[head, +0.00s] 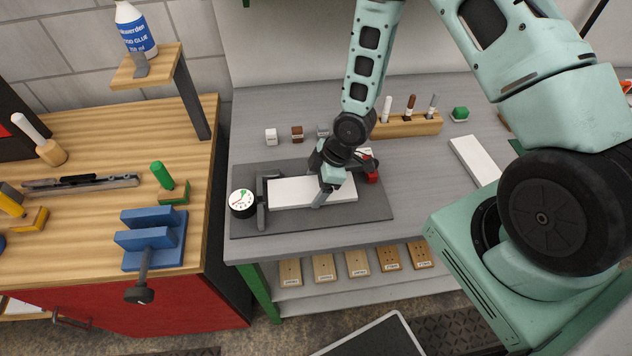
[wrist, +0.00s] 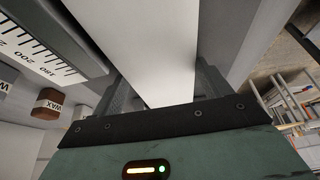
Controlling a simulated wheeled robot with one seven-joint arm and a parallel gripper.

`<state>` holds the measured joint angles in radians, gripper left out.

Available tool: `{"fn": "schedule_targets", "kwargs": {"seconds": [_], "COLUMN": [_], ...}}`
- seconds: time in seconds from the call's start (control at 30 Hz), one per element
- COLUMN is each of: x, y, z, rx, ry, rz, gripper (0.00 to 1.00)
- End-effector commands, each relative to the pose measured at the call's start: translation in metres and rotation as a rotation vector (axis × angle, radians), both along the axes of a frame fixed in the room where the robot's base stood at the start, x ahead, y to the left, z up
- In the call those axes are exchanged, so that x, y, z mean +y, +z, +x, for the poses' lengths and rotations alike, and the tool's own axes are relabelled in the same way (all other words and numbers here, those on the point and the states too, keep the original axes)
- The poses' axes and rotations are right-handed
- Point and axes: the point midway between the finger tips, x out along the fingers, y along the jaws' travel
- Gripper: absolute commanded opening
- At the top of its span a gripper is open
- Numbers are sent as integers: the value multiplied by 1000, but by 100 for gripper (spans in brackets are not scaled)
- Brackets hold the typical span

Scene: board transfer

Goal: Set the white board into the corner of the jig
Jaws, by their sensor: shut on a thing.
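A white board (head: 290,192) lies lengthwise over a dark grey base plate (head: 290,228) on the bench. My gripper (head: 322,188) is shut across the board, right of its middle, with one finger on the near side. In the wrist view the board (wrist: 155,45) runs away between both fingers. The dark grey bracket (head: 262,203) of the jig stands at the plate's left end, close to the board's left end. I cannot tell whether they touch, or whether the board rests on the plate. The gripper hides part of the board's far edge.
A round dial gauge (head: 242,203) stands left of the bracket. Another white slab (head: 474,160) lies on the bench at right. Small blocks (head: 271,136) and a wooden tool rack (head: 408,126) stand behind. A ruler (wrist: 40,50) shows in the wrist view.

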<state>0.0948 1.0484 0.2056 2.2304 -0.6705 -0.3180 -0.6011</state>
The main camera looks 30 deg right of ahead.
Motion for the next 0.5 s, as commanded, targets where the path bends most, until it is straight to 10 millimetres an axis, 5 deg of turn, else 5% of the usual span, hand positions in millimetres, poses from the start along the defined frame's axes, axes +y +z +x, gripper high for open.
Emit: {"fn": "schedule_targets", "kwargs": {"seconds": [0.5], "x": [5], "y": [0], "z": [1], "rx": [1], "ry": [1], "rz": [0], "gripper": [45]}}
